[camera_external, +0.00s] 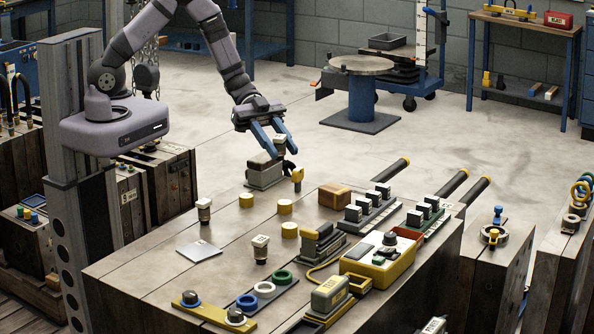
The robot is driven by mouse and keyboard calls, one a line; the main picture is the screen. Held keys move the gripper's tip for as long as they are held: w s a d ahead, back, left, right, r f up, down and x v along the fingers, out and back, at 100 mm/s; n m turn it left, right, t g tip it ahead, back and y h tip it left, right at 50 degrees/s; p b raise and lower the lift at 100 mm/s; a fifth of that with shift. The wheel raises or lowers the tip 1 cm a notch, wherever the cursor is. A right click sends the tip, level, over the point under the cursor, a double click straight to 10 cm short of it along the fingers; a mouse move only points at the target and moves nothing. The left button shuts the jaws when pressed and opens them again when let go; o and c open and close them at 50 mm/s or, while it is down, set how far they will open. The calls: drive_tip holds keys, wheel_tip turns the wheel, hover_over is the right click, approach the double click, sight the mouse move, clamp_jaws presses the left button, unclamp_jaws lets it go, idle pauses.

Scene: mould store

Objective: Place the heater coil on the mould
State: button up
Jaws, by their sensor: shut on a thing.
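My gripper (281,151) has blue fingers and is shut on a small grey piece with a pale top (279,142). It is at the far edge of the wooden worktop (130,262), just above a low grey block (264,172). I cannot tell whether the piece touches the block. Two similar pale-topped pieces stand on the worktop, one at the left (204,209) and one nearer the front (261,248). No label is readable here, so I cannot tell for sure which thing is the heater coil or which is the mould.
Yellow discs (246,201), a yellow peg (297,179) and a brown box (334,196) stand near the gripper. A yellow-red device (382,259), switch rows (370,203) and coloured rings (265,289) crowd the right and front. The left of the worktop is clearer, around a flat plate (199,251).

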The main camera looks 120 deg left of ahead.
drive_tip(key=a+f+n+g+y+b, duration=0.1)
drive_tip(key=a+f+n+y+b, duration=0.45)
drive_tip(key=a, duration=0.85)
drive_tip(key=a+f+n+g+y+b, duration=0.1)
drive_tip(key=a+f+n+y+b, duration=0.4)
drive_tip(key=a, duration=0.9)
drive_tip(key=a+f+n+y+b, duration=0.45)
drive_tip(key=a+b, duration=0.25)
drive_tip(key=a, duration=0.6)
drive_tip(key=shift+y, duration=0.3)
drive_tip(key=shift+w+a+f+b, duration=0.1)
drive_tip(key=shift+f+b, duration=0.5)
drive_tip(key=shift+f, duration=4.45)
drive_tip(key=shift+f, duration=0.1)
drive_tip(key=shift+f, duration=0.1)
drive_tip(key=o, duration=1.1)
